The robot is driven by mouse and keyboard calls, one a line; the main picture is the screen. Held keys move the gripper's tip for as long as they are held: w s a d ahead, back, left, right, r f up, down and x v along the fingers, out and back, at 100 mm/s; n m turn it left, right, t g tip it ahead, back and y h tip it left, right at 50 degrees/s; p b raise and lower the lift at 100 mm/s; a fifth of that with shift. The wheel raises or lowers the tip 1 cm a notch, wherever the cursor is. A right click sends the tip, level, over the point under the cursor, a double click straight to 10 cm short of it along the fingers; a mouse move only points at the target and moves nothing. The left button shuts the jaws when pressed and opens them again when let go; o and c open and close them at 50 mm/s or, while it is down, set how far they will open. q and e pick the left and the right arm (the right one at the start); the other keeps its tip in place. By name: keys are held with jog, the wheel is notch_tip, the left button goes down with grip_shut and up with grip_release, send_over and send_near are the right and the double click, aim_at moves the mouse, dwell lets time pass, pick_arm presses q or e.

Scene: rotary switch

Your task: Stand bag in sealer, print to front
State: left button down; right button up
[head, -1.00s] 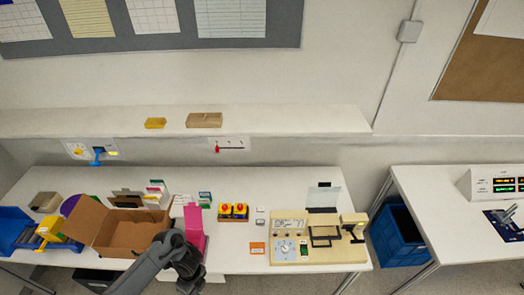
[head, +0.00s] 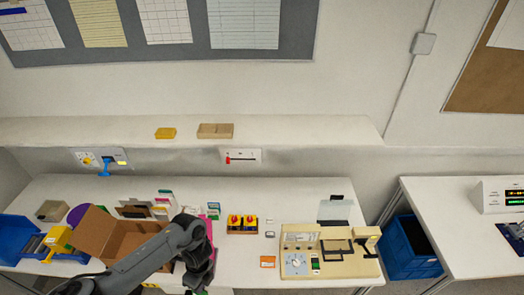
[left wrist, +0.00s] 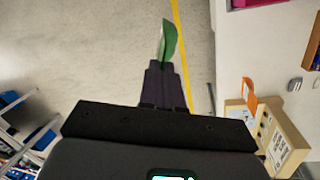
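My left gripper (left wrist: 166,86) is shut on a thin green and white piece (left wrist: 168,42), seen nearly edge-on, which looks like the bag; its print cannot be made out. In the head view my left gripper (head: 198,277) is low in the picture, at the table's front edge, left of the sealer. A small bit of green shows at the bottom there. The sealer is a beige machine (head: 303,269) with a dial and a dark frame, on the table's right part. It also shows at the right in the left wrist view (left wrist: 290,146). My right gripper is not in view.
A blue bin (head: 413,250) stands between the tables.

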pick_arm(q)
jog(key=w+a+r+n, duration=0.4)
jog(key=a+r, duration=0.3)
jog(key=r, duration=0.2)
jog(key=s+d+r+n+t+h, duration=0.1)
jog(key=s+d+r+n+h, duration=0.2)
jog(key=n, duration=1.5)
jog(key=s+d+r, duration=0.2)
jog(key=s+d, duration=0.1)
jog(key=s, duration=0.1)
jog(key=shift+s+d+r+n+h, duration=0.2)
jog(key=shift+n+h, duration=0.1)
jog(key=shift+n, duration=0.1)
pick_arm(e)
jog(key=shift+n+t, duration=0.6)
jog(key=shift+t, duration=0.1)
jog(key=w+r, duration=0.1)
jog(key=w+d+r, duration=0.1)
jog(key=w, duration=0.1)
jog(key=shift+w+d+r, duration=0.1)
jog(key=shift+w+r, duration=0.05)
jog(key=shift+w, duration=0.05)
